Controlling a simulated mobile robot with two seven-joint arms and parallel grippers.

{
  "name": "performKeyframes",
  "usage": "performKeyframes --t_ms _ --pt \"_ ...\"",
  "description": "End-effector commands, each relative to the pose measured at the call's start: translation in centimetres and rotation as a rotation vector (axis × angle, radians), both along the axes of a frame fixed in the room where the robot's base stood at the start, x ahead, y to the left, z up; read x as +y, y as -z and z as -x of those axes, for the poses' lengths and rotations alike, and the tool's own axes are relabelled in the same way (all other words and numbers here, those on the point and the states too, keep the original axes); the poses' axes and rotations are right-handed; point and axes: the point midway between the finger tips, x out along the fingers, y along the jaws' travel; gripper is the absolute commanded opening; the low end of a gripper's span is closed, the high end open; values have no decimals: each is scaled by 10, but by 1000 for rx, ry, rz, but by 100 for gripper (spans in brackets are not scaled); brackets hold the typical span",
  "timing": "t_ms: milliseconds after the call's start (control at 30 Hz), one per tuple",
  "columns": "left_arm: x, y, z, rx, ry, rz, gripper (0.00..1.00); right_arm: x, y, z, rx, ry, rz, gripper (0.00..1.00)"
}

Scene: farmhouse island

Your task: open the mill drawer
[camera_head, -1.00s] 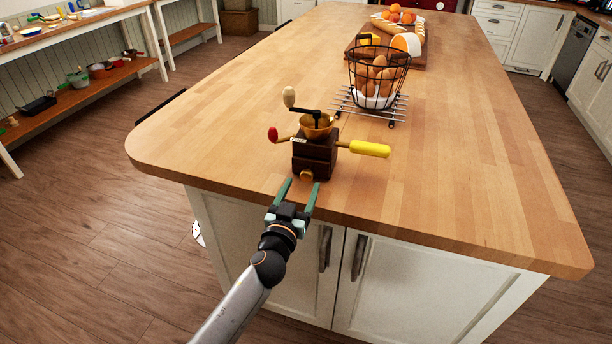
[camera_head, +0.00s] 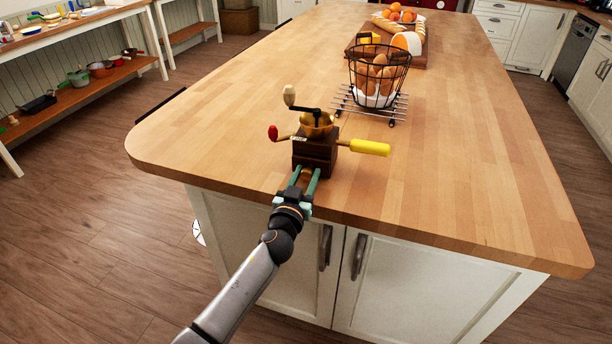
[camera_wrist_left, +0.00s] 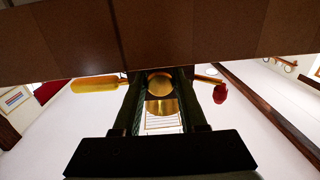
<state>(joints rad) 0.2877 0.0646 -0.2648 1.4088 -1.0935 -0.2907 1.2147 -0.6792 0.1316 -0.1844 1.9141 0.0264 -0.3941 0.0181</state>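The mill (camera_head: 317,155) is a dark wooden box with a brass bowl and crank on top, standing near the front edge of the island top. My left gripper (camera_head: 306,172) is at its front, low, its two green fingers reaching in over the counter edge. In the left wrist view, which is upside down, the brass drawer knob (camera_wrist_left: 160,84) sits between the fingertips, which appear to close on its sides. The drawer front is mostly hidden by the fingers, and I see no gap showing it pulled out. My right gripper is not in view.
A yellow handle (camera_head: 370,148) sticks out to the mill's right and a red knob (camera_head: 273,133) to its left. A wire egg basket (camera_head: 379,76) on a rack stands behind. The counter (camera_head: 220,130) left of the mill is clear.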

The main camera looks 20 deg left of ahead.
Motion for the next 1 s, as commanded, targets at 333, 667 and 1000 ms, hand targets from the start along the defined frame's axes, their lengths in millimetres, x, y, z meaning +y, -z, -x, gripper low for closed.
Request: performKeyframes --t_ms 333,667,1000 --pt "0 0 0 0 0 0 1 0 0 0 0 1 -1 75" --pt "0 0 0 1 0 0 0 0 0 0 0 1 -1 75" --pt "0 0 0 1 0 0 0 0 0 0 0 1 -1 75"
